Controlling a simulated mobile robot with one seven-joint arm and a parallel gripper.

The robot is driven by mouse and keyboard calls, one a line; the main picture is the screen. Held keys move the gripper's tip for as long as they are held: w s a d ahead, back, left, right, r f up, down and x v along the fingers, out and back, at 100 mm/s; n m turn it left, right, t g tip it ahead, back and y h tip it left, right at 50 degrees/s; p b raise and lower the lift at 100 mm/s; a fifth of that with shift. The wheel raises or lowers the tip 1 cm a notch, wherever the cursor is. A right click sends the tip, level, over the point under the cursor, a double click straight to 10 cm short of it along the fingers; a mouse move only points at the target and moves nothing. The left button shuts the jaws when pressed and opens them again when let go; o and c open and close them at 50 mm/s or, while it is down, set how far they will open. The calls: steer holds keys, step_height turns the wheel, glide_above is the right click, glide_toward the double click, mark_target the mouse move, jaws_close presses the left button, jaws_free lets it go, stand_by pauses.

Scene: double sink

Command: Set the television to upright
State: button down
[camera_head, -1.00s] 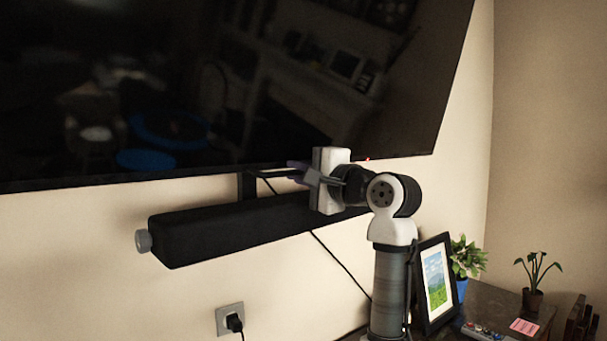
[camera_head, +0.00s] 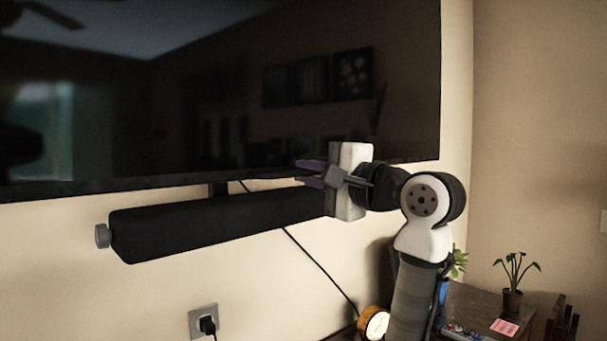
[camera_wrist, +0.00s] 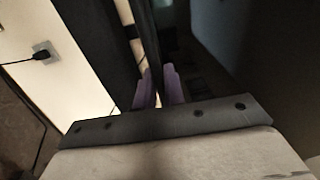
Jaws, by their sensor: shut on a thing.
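The television (camera_head: 230,110) is a large black screen on the wall, filling the upper left of the head view. Its lower edge runs nearly level, and its right edge looks close to vertical. My gripper (camera_head: 308,173) is at that lower edge, right of the middle. Its purple fingertips are shut on the television's bottom edge. In the wrist view the fingers (camera_wrist: 160,90) stand on either side of the thin panel edge. The part of the edge between the fingers is partly hidden.
A black soundbar (camera_head: 215,225) with a grey end knob is on the wall just under the television, close to my gripper. A socket (camera_head: 204,322) with a plug is below.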

steer(key=c, duration=1.9)
jaws_free()
steer(key=shift+s+d, duration=0.1)
steer(key=shift+s, duration=0.05)
steer(key=shift+o, duration=1.4)
steer(key=shift+s+d+r, duration=0.1)
steer(key=shift+s+d, duration=0.1)
steer(key=shift+w+a, duration=0.1)
steer(key=shift+w, duration=0.05)
steer(key=b+v, duration=0.4)
steer(key=v, duration=1)
steer(key=shift+a, duration=0.1)
